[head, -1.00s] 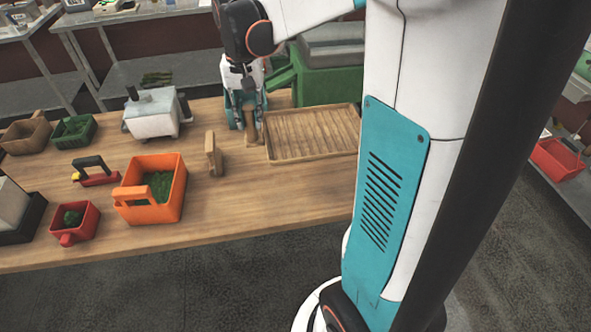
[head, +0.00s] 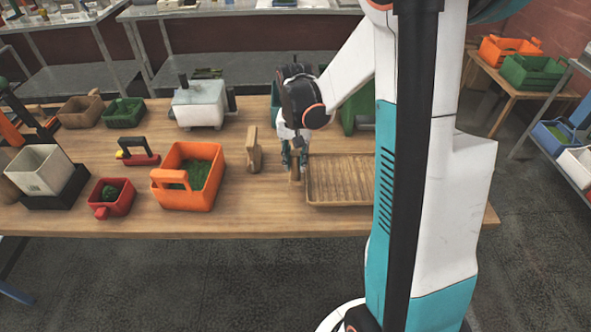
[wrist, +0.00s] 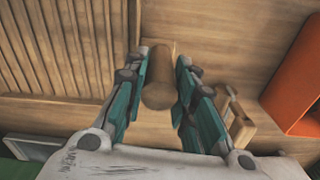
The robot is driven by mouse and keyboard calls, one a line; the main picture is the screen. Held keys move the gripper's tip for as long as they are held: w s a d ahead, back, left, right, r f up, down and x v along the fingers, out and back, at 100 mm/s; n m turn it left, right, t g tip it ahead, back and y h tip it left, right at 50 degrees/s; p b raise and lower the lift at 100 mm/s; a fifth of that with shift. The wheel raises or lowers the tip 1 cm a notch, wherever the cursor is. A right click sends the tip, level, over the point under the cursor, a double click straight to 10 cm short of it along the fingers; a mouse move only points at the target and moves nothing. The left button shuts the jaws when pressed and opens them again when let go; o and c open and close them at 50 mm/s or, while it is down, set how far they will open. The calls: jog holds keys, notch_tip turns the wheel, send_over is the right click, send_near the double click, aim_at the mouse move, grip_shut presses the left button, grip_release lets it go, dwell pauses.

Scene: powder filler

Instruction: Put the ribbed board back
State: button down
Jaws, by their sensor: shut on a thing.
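The ribbed board (head: 345,181) is a wooden tray-like board with a raised rim and parallel ribs. It lies on the wooden table at the right, partly behind my arm's column. It also fills the upper left of the wrist view (wrist: 62,45). My gripper (head: 294,163) points down just left of the board's left edge. In the wrist view its two teal fingers (wrist: 164,63) are closed around a round wooden handle (wrist: 158,96). Whether this handle joins the board cannot be told, as the fingers hide part of it.
A small wooden block-like piece (head: 253,150) stands left of my gripper. Left of it are an orange bin (head: 182,193) with green contents, a red scoop (head: 112,203) and a white machine (head: 199,103). A green box (head: 360,116) is behind the board. Front table edge is clear.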

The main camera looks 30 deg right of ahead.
aim_at(295, 168)
notch_tip(295, 168, down, 4)
jog(key=shift+f+b, duration=0.1)
jog(key=shift+b, duration=0.4)
jog(key=c, duration=1.3)
grip_release()
notch_tip(295, 168, up, 12)
jog(key=p, duration=0.3)
jog(key=shift+a, duration=0.1)
jog(key=shift+r, duration=0.2)
